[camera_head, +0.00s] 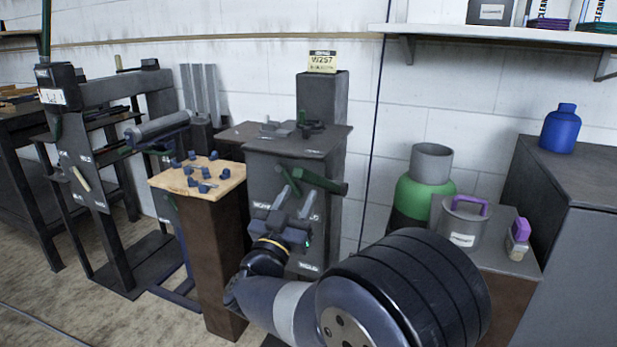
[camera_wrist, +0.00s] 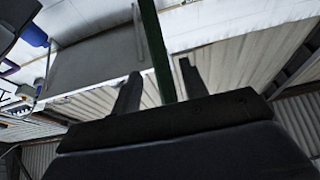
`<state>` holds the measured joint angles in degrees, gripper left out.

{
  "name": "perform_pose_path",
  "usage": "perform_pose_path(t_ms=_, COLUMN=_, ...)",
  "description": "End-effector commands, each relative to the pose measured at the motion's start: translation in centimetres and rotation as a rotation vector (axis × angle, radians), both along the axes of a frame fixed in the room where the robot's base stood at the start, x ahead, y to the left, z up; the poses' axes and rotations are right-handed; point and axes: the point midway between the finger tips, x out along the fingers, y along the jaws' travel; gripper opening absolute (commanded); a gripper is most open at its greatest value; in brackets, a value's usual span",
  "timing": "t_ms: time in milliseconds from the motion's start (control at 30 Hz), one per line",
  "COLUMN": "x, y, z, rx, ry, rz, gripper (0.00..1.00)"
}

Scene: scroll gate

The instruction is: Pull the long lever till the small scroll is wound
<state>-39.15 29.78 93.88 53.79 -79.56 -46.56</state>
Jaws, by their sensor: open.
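A grey cabinet (camera_head: 262,175) with small labels stands against the wall in the head view. A dark green lever (camera_head: 322,181) sticks out from its upper front. My gripper (camera_head: 294,200) is open in front of the cabinet, fingers pointing up, just below this lever. In the wrist view a green bar (camera_wrist: 156,45) runs down between the two spread fingers; it appears to be the lever, and I cannot tell whether they touch it. I cannot pick out the small scroll with certainty.
A wooden-topped stand (camera_head: 205,178) with several blue pieces stands left of the cabinet. A dark frame with a grey roller (camera_head: 158,127) is further left. At right are a green-and-grey cylinder (camera_head: 424,190), a lidded pot (camera_head: 462,220) and a blue jug (camera_head: 560,128).

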Motion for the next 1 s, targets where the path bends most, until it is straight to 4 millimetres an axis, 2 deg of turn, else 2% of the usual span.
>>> perform_pose_path(t_ms=200, x=3.7, y=-1.5, z=1.4, rx=0.0, ry=-0.002, rz=-0.003, gripper=0.42)
perform_pose_path(t_ms=400, x=5.6, y=-2.1, z=2.4, rx=0.0, ry=0.0, rz=-0.001, gripper=0.42)
perform_pose_path(t_ms=767, x=6.1, y=-2.2, z=2.7, rx=-0.002, ry=0.001, rz=0.001, gripper=0.42)
perform_pose_path(t_ms=1000, x=6.1, y=-2.2, z=2.7, rx=-0.002, ry=0.001, rz=0.001, gripper=0.23)
